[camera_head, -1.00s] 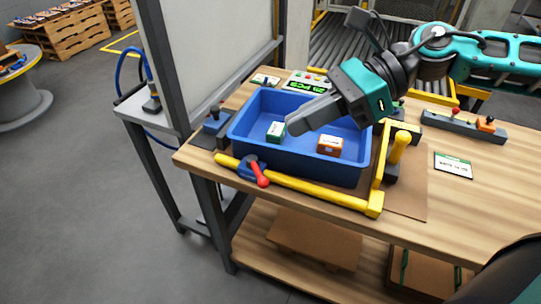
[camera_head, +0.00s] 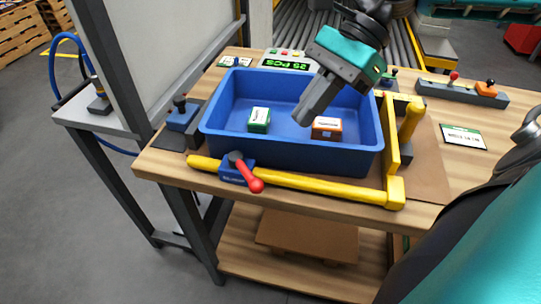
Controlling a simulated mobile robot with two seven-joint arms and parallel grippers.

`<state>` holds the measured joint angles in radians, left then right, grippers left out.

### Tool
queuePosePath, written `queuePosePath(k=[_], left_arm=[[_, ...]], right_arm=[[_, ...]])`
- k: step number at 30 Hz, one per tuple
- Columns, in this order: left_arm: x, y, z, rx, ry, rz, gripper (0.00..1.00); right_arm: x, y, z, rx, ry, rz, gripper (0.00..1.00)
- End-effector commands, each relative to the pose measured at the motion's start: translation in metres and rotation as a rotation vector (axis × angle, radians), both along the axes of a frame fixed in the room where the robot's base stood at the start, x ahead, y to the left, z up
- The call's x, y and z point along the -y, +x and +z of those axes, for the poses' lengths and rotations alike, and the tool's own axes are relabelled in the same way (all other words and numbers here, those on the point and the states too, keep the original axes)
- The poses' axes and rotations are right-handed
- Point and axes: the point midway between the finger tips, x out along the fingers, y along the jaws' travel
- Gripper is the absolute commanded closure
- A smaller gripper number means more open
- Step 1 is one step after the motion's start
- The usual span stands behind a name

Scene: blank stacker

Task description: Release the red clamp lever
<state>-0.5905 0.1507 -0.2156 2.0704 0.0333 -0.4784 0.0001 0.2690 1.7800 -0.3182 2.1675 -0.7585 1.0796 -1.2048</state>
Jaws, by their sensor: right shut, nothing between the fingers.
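The red clamp lever (camera_head: 248,176) sits on a small blue clamp block (camera_head: 234,171) on the yellow front rail (camera_head: 310,184). The lever slants down to the right, its rounded red end over the table's front edge. My right gripper (camera_head: 302,121) is shut and empty. It points down and left above the blue bin (camera_head: 290,160), behind and to the right of the lever, clearly apart from it. My left gripper is not in view.
The bin holds a green-and-white box (camera_head: 259,119) and an orange box (camera_head: 327,128). A yellow upright handle (camera_head: 410,120) stands right of the bin. A grey panel (camera_head: 160,60) rises at the left. A control strip (camera_head: 462,92) and a card (camera_head: 462,136) lie on the right of the table (camera_head: 440,215).

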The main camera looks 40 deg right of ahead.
Motion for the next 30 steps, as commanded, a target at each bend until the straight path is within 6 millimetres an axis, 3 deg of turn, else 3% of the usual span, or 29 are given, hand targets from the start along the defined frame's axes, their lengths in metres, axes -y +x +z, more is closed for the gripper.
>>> queuePosePath(k=[30], left_arm=[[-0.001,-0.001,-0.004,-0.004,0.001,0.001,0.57]], right_arm=[[-0.064,0.004,-0.072,0.000,0.003,0.000,1.00]])
